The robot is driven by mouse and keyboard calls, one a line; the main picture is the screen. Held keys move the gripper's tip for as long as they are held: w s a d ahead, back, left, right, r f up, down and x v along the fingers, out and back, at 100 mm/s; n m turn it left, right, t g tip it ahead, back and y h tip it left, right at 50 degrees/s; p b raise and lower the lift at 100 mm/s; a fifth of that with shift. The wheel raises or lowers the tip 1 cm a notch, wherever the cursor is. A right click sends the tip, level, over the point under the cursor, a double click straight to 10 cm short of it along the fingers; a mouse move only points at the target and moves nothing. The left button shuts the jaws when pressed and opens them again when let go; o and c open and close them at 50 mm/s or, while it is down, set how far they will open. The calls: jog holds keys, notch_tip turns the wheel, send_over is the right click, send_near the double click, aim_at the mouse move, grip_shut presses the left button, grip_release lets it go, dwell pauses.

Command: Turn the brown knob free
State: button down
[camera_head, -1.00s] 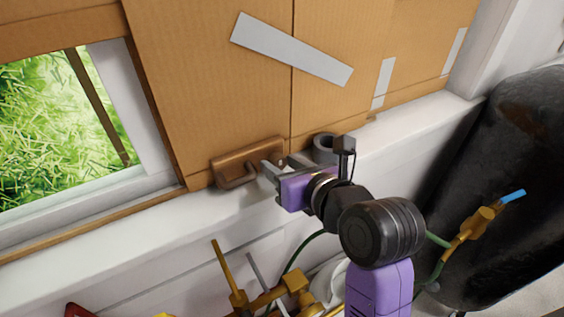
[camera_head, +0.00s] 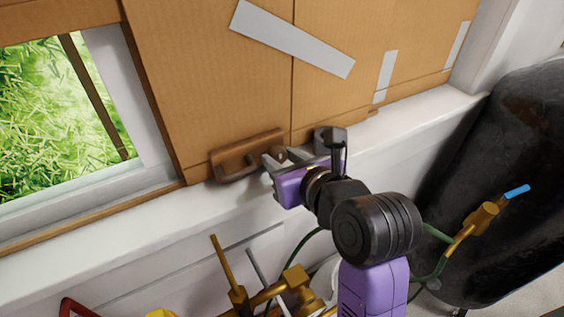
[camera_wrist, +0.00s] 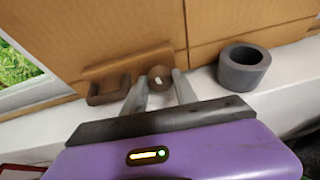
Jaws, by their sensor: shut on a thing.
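The brown knob (camera_wrist: 159,78) is a small round piece with a pale mark on its face, at the right end of a brown latch plate (camera_head: 236,150) on the cardboard panel. A bent brown handle (camera_wrist: 106,92) sticks out at the plate's left end. My gripper (camera_wrist: 160,88) is at the knob, with one grey finger on each side of it, and is shut on it. In the head view my gripper (camera_head: 273,160) covers part of the knob.
Brass pipes (camera_head: 292,282) and a green hose are below the sill. A dark rounded tub (camera_head: 510,150) is at the right. An open window (camera_head: 50,120) is at the left.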

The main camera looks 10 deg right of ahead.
jog(key=n+h+b, duration=0.1)
jog(key=b, duration=0.1)
jog(key=n+b, duration=0.2)
jog(key=shift+f+t+h+b, duration=0.3)
jog(key=shift+t+h, duration=0.1)
jog(key=n+t+h+b, duration=0.1)
jog(key=n+b, duration=0.1)
jog(key=b, duration=0.2)
jog(key=shift+f+n+h, duration=0.1)
jog(key=shift+n+h, duration=0.2)
jog(key=n+t+h+b, duration=0.1)
jog(key=n+b, duration=0.2)
jog(key=b, duration=0.1)
jog(key=shift+b, duration=0.35)
jog(key=shift+a+n+t+b, duration=0.1)
jog(key=shift+n+t+b, duration=0.8)
jog(key=shift+n+b, duration=0.85)
jog(key=c, duration=1.3)
grip_release()
jog(key=shift+s, duration=0.1)
